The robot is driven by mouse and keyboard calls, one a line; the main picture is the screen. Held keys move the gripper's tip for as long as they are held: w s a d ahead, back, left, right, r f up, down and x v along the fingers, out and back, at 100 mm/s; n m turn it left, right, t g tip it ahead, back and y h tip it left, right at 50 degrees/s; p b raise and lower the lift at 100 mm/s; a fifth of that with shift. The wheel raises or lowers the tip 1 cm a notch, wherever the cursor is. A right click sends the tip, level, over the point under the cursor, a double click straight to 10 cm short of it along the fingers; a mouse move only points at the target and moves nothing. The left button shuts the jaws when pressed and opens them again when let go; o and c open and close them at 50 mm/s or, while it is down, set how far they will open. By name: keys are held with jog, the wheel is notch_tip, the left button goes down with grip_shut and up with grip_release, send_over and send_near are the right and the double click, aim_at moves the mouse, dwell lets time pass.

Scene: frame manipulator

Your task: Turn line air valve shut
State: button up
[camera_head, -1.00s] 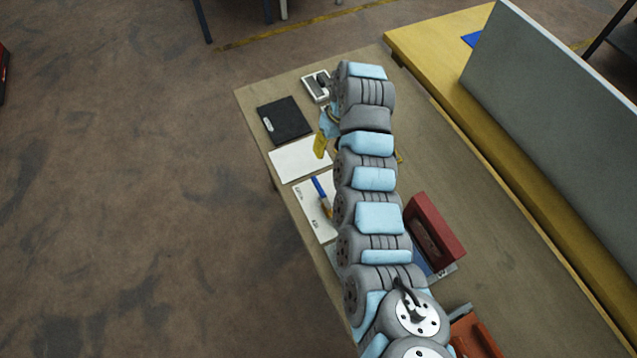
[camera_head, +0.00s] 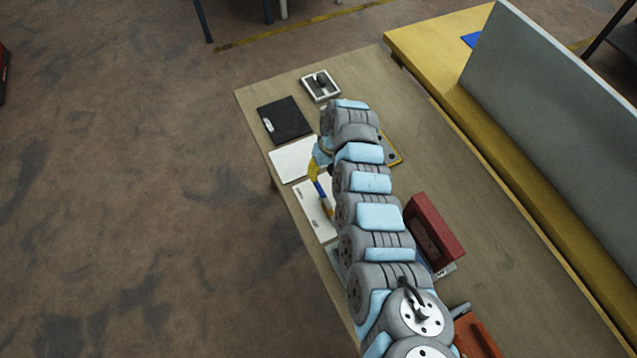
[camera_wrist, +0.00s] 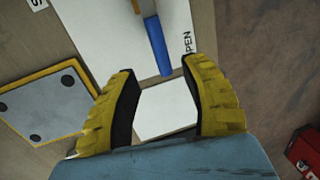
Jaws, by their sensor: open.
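The valve has a blue lever (camera_head: 320,187) on a white panel (camera_head: 305,200), partly hidden by my arm in the head view. In the wrist view the blue lever (camera_wrist: 157,45) points down the picture, its end near the "PEN" lettering on the white panel (camera_wrist: 100,35). A label beginning with "S" shows at the top left. My gripper (camera_wrist: 158,72) is open, with yellow ribbed fingers. The lever's end lies between the fingertips in the picture; I see no clear contact. In the head view my gripper (camera_head: 313,171) is beside the panel's far end.
A plain white plate (camera_head: 291,160), a black plate (camera_head: 285,121) and a small tray (camera_head: 320,86) lie farther along the table. A yellow-edged plate (camera_wrist: 45,105) is left in the wrist view. A red block (camera_head: 434,231) stands right of my arm.

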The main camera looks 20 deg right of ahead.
aim_at(319, 185)
jog(key=shift+a+f+b, duration=0.2)
jog(key=shift+f+b, duration=0.05)
jog(key=shift+f, duration=0.8)
jog(key=shift+a+f+b, duration=0.25)
jog(key=shift+f, duration=0.8)
jog(key=shift+a+f+b, duration=0.2)
jog(key=shift+f+b, duration=0.05)
jog(key=shift+f, duration=0.8)
grip_shut()
